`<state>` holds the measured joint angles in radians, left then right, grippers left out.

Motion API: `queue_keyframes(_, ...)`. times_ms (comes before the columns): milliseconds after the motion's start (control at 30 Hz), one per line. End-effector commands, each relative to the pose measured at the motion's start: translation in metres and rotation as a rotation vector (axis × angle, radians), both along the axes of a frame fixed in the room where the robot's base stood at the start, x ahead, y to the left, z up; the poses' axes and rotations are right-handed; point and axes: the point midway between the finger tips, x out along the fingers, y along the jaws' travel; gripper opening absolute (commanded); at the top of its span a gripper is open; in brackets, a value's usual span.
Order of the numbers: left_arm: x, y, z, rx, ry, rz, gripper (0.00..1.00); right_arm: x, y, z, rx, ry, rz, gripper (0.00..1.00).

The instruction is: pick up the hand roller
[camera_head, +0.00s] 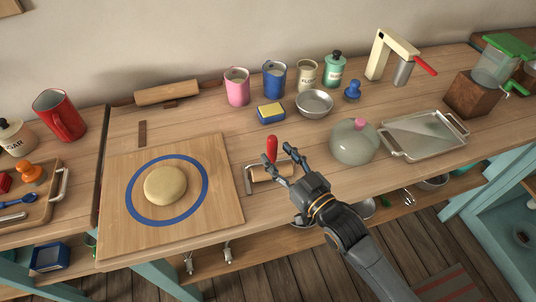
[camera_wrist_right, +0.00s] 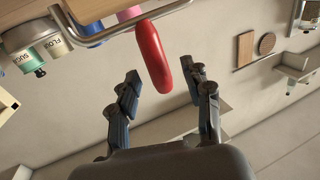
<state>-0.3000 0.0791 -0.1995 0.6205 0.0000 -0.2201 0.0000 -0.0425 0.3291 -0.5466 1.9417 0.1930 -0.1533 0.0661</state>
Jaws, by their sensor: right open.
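The hand roller has a red handle (camera_head: 271,149), a light wooden roller (camera_head: 262,174) and a metal frame. It lies on the wooden counter just right of the pastry board. My right gripper (camera_head: 283,160) is open and empty, with its fingers close beside the roller and partly covering its right end. In the right wrist view the red handle (camera_wrist_right: 155,55) stands ahead of and between the spread fingers (camera_wrist_right: 162,76), apart from both. The metal frame (camera_wrist_right: 110,36) shows behind it. My left gripper is not in view.
The pastry board (camera_head: 115,200) with dough (camera_head: 165,186) lies to the left. A metal tray (camera_head: 425,135) lies further right.

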Motion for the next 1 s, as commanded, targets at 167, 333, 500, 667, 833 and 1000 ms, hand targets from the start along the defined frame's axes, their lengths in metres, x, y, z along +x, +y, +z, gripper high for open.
queue_keyframes(167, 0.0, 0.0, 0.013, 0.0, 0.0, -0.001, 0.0, 0.022, 0.012, 0.002, 0.001, -0.001, 0.0, 0.49)
queue_keyframes(333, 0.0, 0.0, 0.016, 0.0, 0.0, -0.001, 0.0, 0.034, 0.021, 0.0, 0.001, -0.001, 0.002, 0.49)
queue_keyframes(500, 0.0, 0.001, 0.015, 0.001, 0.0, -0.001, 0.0, 0.035, 0.022, -0.001, 0.0, -0.001, 0.002, 0.49)
queue_keyframes(667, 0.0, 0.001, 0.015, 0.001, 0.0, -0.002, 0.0, 0.035, 0.022, -0.001, -0.001, -0.001, 0.002, 0.33)
queue_keyframes(833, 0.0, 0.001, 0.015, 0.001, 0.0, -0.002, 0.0, 0.035, 0.022, -0.002, -0.001, -0.001, 0.002, 0.0)
queue_keyframes(1000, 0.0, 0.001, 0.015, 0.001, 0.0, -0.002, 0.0, 0.035, 0.022, -0.002, -0.001, -0.001, 0.002, 0.0)
